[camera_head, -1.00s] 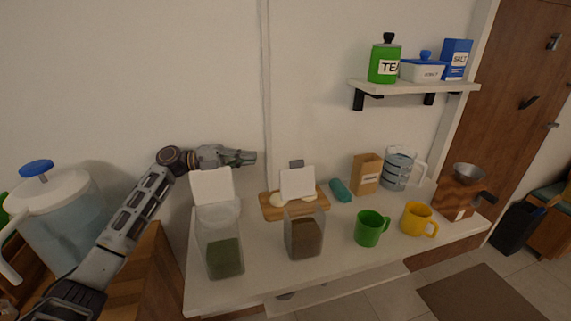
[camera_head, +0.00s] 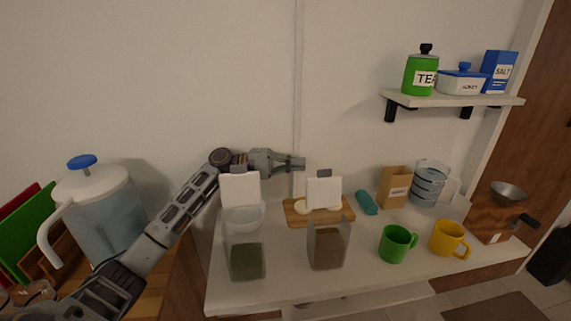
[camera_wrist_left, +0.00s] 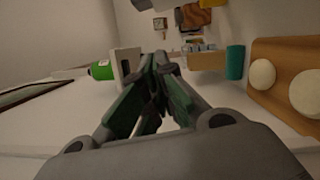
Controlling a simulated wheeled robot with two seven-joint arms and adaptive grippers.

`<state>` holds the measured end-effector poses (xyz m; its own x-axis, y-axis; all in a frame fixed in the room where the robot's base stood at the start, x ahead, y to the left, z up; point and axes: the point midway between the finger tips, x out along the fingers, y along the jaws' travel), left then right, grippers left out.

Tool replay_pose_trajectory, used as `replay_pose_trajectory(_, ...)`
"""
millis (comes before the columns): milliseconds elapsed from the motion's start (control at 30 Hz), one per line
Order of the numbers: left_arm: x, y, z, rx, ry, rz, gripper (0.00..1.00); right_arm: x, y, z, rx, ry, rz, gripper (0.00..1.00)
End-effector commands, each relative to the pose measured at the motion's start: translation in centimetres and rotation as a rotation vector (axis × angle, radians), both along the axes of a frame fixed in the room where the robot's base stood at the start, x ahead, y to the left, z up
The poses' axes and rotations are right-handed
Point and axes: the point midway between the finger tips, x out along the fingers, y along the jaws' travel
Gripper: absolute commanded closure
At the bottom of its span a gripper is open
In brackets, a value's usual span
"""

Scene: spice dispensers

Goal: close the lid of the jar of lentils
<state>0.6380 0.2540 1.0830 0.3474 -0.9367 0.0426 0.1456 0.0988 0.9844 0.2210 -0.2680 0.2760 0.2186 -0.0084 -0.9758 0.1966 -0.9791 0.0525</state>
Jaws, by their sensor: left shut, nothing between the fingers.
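Two clear jars with raised white lids stand on the white counter in the head view. The left jar (camera_head: 246,258) has green contents and its lid (camera_head: 240,188) stands up at the back. The right jar (camera_head: 328,248) has brown contents and its lid (camera_head: 323,192) is also upright. No label shows, so I cannot tell which holds lentils. My left gripper (camera_head: 301,163) is shut and empty, behind and above the lids, between them and the wall. Its shut fingers also show in the left wrist view (camera_wrist_left: 160,60). My right gripper is out of view.
A wooden board (camera_head: 296,217) with pale round pieces (camera_wrist_left: 262,74) lies behind the right jar. A teal object (camera_head: 366,203), a paper bag (camera_head: 394,187), a glass jug (camera_head: 430,184), a green mug (camera_head: 397,244) and a yellow mug (camera_head: 449,239) stand rightward. A shelf (camera_head: 452,99) hangs above.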

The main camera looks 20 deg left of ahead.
Motion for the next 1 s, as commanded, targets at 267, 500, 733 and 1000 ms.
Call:
replay_pose_trajectory(267, 1.0, -2.9, 0.2, -0.001, -0.001, -0.001, 1.00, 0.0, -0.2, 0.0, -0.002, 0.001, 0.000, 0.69)
replay_pose_trajectory(500, 0.4, -4.0, 0.3, 0.002, 0.001, 0.001, 1.00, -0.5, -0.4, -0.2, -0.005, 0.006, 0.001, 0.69)
replay_pose_trajectory(733, -1.0, -4.9, 0.6, 0.001, -0.001, 0.000, 1.00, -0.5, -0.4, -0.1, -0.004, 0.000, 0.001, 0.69)
replay_pose_trajectory(1000, -1.9, -5.5, 0.8, 0.001, 0.000, 0.000, 1.00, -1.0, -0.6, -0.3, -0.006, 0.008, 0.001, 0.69)
